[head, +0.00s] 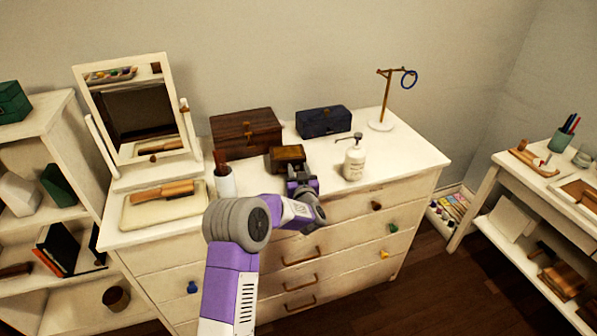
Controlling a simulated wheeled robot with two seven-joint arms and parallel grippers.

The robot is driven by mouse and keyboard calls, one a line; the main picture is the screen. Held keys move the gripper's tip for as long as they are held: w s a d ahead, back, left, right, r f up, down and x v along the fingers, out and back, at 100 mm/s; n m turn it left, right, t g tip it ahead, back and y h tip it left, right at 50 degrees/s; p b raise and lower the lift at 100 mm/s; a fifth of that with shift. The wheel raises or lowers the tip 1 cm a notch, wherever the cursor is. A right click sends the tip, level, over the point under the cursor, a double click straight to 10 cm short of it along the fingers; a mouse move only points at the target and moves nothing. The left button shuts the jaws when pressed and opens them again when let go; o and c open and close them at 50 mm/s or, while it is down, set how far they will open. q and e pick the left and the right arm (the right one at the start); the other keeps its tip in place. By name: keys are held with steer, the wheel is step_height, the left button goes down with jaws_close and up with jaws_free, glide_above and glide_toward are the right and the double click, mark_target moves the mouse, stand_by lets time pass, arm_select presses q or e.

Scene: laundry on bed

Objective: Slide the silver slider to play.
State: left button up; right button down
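A small brown wooden box (287,156) sits on the white dresser top (400,155), near its middle. No silver slider can be made out on it; the box is small in the picture and its lower front is partly covered by my gripper. My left gripper (300,178) is at the front right of this box, close to it or touching; I cannot tell which. Its fingers are too small and dark to show whether they are open or shut. My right gripper is not in view.
A white pump bottle (354,162) stands just right of my gripper. A larger brown box (246,132) and a dark blue box (323,121) stand behind. A white cup (225,183), a brush on a tray (135,217) and a tilting mirror are left. The dresser's right top is mostly clear.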

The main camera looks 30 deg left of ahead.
arm_select(q)
jaws_close()
steer(key=shift+w+d, duration=0.65)
steer(key=shift+d, duration=0.15)
steer(key=shift+o, duration=0.3)
jaws_free()
steer(key=shift+a, duration=0.1)
steer(key=shift+s, duration=0.1)
steer(key=p+v, duration=0.1)
steer(key=v, duration=0.6)
steer(key=shift+s+d+p, duration=0.2)
steer(key=shift+d+p, duration=0.05)
steer(key=shift+p, duration=0.1)
